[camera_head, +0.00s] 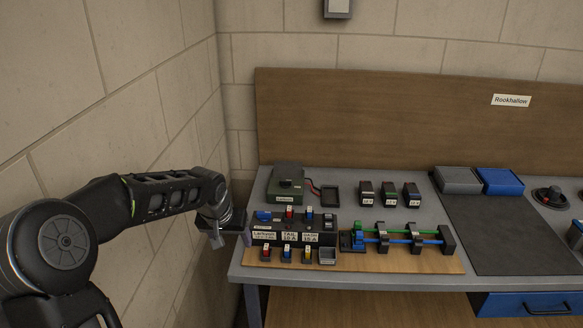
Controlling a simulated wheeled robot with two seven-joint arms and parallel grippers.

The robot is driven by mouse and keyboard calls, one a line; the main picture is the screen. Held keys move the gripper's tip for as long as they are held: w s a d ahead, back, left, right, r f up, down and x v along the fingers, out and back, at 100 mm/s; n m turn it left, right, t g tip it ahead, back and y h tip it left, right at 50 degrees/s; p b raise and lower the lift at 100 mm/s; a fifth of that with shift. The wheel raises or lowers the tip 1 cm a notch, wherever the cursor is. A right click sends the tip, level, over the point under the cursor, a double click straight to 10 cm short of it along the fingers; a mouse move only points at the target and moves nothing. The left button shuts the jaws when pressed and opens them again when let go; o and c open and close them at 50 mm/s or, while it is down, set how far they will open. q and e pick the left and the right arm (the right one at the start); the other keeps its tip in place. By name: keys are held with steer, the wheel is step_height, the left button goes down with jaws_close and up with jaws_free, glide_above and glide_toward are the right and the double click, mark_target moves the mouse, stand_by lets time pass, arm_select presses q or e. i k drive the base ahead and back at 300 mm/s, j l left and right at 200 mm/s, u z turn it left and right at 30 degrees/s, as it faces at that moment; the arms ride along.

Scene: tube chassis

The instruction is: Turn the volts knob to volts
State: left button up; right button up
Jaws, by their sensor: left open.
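No knob is clearly labelled volts at this size, so I cannot tell which one it is or how it is set. A dark green box (286,184) with a red lead stands at the back left of the bench, its top details too small to read. My left gripper (231,238) is open and empty, pointing down at the bench's left edge, beside the black labelled block (292,228). My right gripper is out of view.
The grey bench (330,280) carries several small black blocks (388,193), a frame with blue and green rods (398,236), and grey (457,180) and blue (500,181) boxes. A dark mat (500,235) is clear. A stone wall stands close left of my arm.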

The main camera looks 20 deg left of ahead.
mark_target(285, 183)
steer(key=i, duration=1.2)
